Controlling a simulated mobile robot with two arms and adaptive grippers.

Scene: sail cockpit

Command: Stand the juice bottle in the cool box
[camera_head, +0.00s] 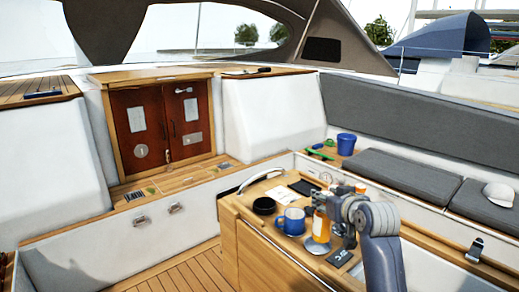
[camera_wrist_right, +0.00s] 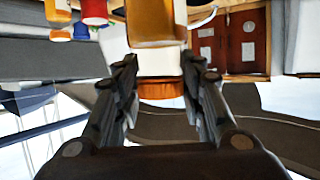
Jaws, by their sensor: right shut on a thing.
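The juice bottle (camera_head: 321,226) is orange, with a pale label, and appears upright over the wooden cockpit table. My right gripper (camera_head: 328,206) is shut on its upper part. In the right wrist view the bottle (camera_wrist_right: 157,22) shows its orange body, white neck and orange cap between my two fingers (camera_wrist_right: 160,85). I cannot tell whether its base touches the table or the pale round thing (camera_head: 317,246) below it. I cannot make out a cool box in either view. My left gripper is not in view.
A blue bucket (camera_head: 346,145) stands behind. A white cap (camera_head: 498,194) lies on the right bench. The floor (camera_head: 190,272) at left is clear.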

